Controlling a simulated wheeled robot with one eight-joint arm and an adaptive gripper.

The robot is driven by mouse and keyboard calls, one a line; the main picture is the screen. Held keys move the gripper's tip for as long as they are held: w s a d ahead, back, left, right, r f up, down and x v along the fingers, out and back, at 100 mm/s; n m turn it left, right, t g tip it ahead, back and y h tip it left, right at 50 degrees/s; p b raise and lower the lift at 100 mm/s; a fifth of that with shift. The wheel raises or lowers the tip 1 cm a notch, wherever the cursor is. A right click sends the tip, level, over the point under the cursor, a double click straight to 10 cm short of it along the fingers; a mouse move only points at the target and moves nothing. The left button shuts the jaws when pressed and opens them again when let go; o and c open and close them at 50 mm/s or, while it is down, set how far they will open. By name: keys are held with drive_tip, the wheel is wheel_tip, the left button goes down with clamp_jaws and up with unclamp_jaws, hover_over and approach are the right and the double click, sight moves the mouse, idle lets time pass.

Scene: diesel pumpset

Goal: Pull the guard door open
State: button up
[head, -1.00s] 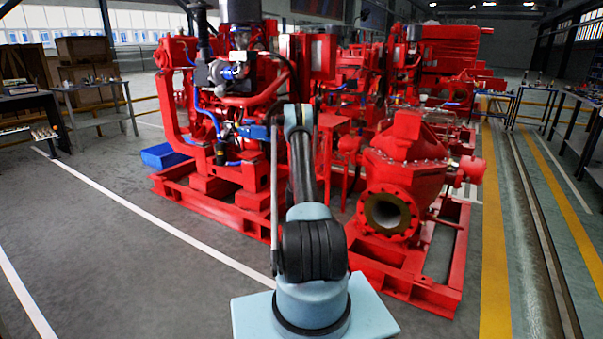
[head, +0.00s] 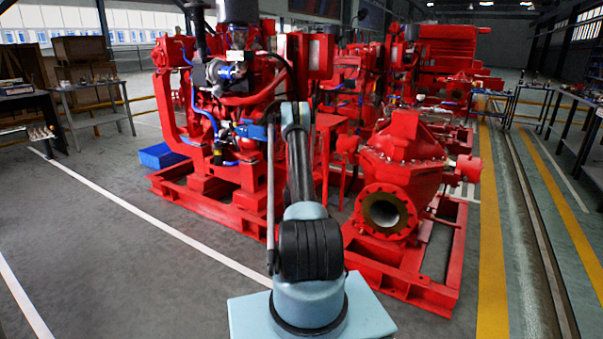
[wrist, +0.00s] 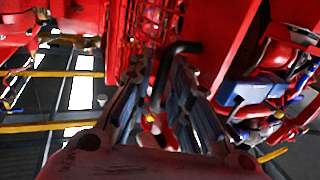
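In the wrist view, a red guard with a mesh panel (wrist: 158,20) stands ahead of my gripper; I take it to be the guard door. A black bent bar (wrist: 178,48), like a handle, shows in front of it. My gripper (wrist: 158,72) points at the guard with its two fingers apart. The bar lies between the fingertips in the picture; I cannot tell whether either finger touches it. In the head view my own arm hides the gripper and much of the guard area, so I cannot make out the door's edges there.
The red pumpset engine (head: 225,90) stands on a red base frame (head: 215,205). A red pump casing (head: 400,155) with an open flange is right of my arm. A blue box (head: 162,155) lies on the floor at left. Workbenches (head: 95,95) stand far left. The floor in front is clear.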

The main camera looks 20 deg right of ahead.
drive_tip(key=v, duration=0.5)
drive_tip(key=shift+s+a, duration=0.15)
drive_tip(key=shift+s, duration=0.25)
